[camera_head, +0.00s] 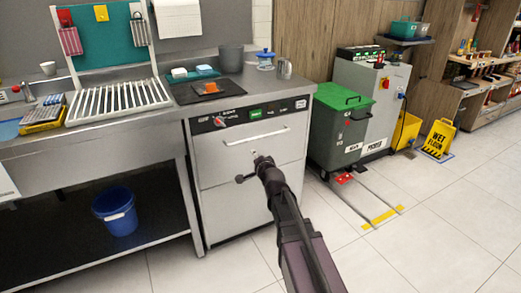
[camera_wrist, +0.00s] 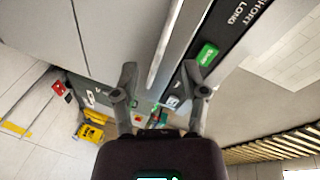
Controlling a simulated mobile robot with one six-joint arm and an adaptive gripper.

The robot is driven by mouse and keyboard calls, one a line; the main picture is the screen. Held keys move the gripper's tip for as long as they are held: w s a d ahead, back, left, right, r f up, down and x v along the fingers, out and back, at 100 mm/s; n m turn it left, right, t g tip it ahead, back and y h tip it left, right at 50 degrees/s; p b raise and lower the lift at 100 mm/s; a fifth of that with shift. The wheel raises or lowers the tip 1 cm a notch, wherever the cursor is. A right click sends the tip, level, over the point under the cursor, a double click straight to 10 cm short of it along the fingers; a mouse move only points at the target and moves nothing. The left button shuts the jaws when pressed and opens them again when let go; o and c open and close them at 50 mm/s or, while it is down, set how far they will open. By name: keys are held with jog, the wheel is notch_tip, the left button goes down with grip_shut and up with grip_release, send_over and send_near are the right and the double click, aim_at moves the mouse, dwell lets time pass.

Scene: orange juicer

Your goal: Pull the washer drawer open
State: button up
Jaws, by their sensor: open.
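My gripper (camera_head: 249,167) is in front of the drawer, a little below the handle in the head view. In the wrist view my gripper (camera_wrist: 161,75) is open, with one finger on each side of the picture's middle. The handle (camera_wrist: 166,42) runs between the fingers there, apart from both as far as I can tell. The depth gap is unclear.
A sink counter with a dish rack (camera_head: 118,100) and a blue bucket (camera_head: 116,211) below is at left. A green-lidded bin (camera_head: 338,101) stands right of the washer. A wet-floor sign (camera_head: 438,138) is farther right.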

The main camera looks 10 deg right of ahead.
aim_at(261, 137)
jog(key=w+d+f+m+t+h+b, duration=0.3)
jog(key=m+b, duration=0.4)
jog(key=b, duration=0.3)
jog(key=shift+w+d+f+t+h, duration=0.15)
jog(key=shift+w+f+t+h, duration=0.35)
jog(key=shift+t, duration=0.4)
jog(key=p+x, duration=0.2)
jog(key=x, duration=1.1)
jog(key=shift+w+r, duration=0.1)
jog(key=shift+w, duration=0.2)
grip_shut()
